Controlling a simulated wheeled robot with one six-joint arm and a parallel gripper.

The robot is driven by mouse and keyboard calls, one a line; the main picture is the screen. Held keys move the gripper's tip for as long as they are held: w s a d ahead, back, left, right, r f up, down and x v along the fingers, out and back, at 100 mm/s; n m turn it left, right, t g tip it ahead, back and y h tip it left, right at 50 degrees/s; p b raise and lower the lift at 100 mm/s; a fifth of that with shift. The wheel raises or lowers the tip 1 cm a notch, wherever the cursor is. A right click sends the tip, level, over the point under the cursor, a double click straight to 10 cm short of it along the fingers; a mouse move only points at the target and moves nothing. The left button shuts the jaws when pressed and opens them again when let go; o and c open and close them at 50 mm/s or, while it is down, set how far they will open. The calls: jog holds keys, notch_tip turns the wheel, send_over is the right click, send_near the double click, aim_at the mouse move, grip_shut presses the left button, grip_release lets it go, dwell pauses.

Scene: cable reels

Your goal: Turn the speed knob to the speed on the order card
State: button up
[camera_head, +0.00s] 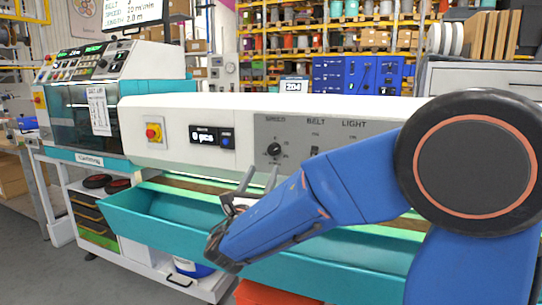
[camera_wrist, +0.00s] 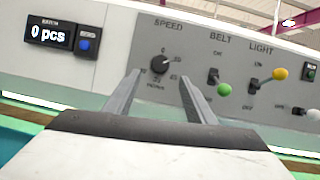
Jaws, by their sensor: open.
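The black speed knob (camera_head: 274,150) sits on the grey control panel under the label SPEED. In the wrist view the speed knob (camera_wrist: 160,64) stands beyond and between my fingertips, and its pointer seems to aim up and right, though the exact setting is too small to read. My gripper (camera_head: 257,175) is open and empty, in front of and below the knob, apart from it. It also shows in the wrist view (camera_wrist: 160,76). The order card (camera_head: 124,12) appears as a screen at the top left, cut off by the frame edge; its speed line reads about 20 m/min.
Right of the knob are the belt lever with a green tip (camera_wrist: 224,90) and the light lever with a yellow tip (camera_wrist: 280,74). A counter display (camera_wrist: 50,34) reads 0 pcs. A red emergency button (camera_head: 153,132) is farther left. A teal trough (camera_head: 150,215) runs below.

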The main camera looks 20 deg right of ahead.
aim_at(273, 152)
jog(key=x, duration=1)
jog(key=shift+s, duration=0.1)
jog(key=c, duration=1)
